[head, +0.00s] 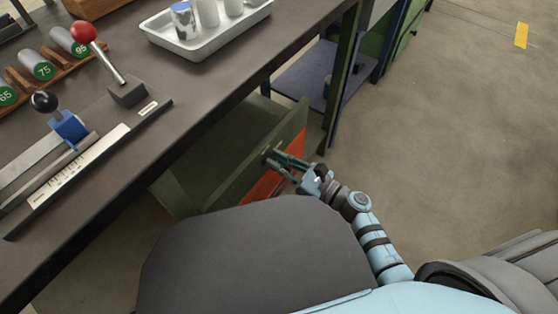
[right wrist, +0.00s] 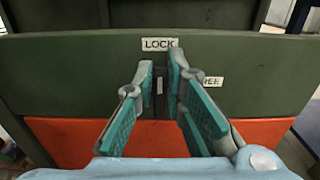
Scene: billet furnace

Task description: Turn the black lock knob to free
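The green panel (right wrist: 80,65) with an orange-red strip (right wrist: 70,135) along its lower part faces my right gripper (right wrist: 160,70). A white LOCK label (right wrist: 159,44) is above the fingertips, and a partly covered FREE label (right wrist: 209,81) is to their right. The two teal-padded fingers reach to the panel below LOCK. A narrow dark shape with a small pale mark shows between the tips, perhaps the black knob; most of it is hidden. I cannot tell whether the fingers press on it. In the head view the right gripper (head: 287,165) is at the same panel. My left gripper is not in view.
The dark workbench (head: 170,75) runs along the left above the panel. Open floor (head: 460,110) lies to the right.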

